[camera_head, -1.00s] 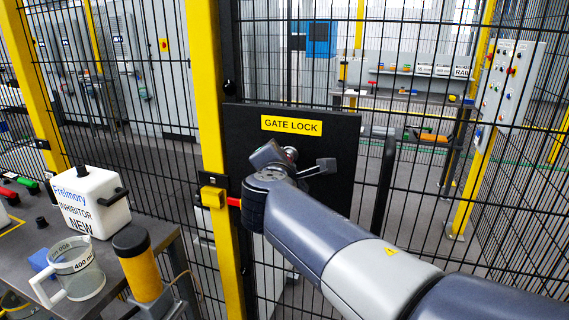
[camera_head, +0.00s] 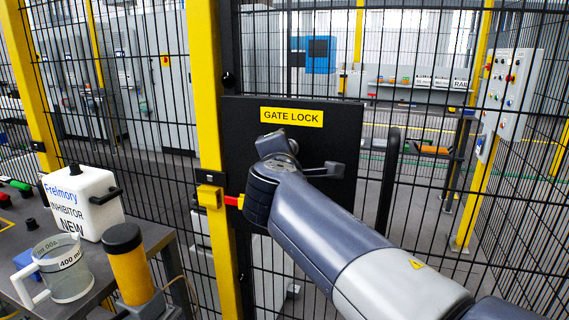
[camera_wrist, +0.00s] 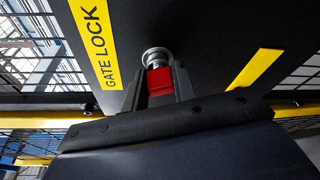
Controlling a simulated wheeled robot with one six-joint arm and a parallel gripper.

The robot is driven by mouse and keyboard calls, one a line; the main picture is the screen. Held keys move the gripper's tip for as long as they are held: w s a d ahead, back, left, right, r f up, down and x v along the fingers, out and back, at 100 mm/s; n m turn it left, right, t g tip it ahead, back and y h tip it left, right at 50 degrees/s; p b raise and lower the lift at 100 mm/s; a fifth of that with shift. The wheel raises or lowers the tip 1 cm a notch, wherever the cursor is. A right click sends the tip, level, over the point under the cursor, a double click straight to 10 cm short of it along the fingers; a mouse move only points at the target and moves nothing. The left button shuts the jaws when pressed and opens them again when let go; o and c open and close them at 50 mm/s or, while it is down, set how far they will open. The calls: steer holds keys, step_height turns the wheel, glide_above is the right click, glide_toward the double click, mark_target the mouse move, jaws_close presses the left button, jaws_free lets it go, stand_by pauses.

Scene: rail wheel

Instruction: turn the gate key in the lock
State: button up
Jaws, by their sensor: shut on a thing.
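The black lock plate (camera_head: 230,130) with its yellow GATE LOCK label (camera_head: 291,117) is on the mesh gate. In the wrist view, my gripper (camera_wrist: 160,84) is shut on the red head of the gate key (camera_wrist: 160,80). The key's head is right up against the round silver lock cylinder (camera_wrist: 155,56); how deep the key sits is hidden. The label (camera_wrist: 95,42) runs steeply up the wrist picture, so the gripper is rolled relative to the plate. In the head view, my arm hides the key and most of the lock cylinder.
A yellow post (camera_head: 207,90) with a yellow latch box (camera_head: 210,196) and red bolt stands left of the plate. A black vertical handle (camera_head: 388,180) is to its right. A bench at lower left holds a white canister (camera_head: 85,203), a measuring jug (camera_head: 62,270) and a black-and-yellow cylinder (camera_head: 133,270).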

steer(key=shift+f+m+b, duration=0.15)
steer(key=shift+m+b, duration=0.25)
steer(key=shift+b, duration=0.5)
steer(key=m+b, duration=0.2)
steer(key=b, duration=0.2)
steer(key=shift+t+b, duration=0.3)
steer(key=shift+t, duration=0.1)
steer(key=shift+m+b, duration=0.5)
steer(key=shift+b, duration=0.7)
steer(key=o, duration=1.1)
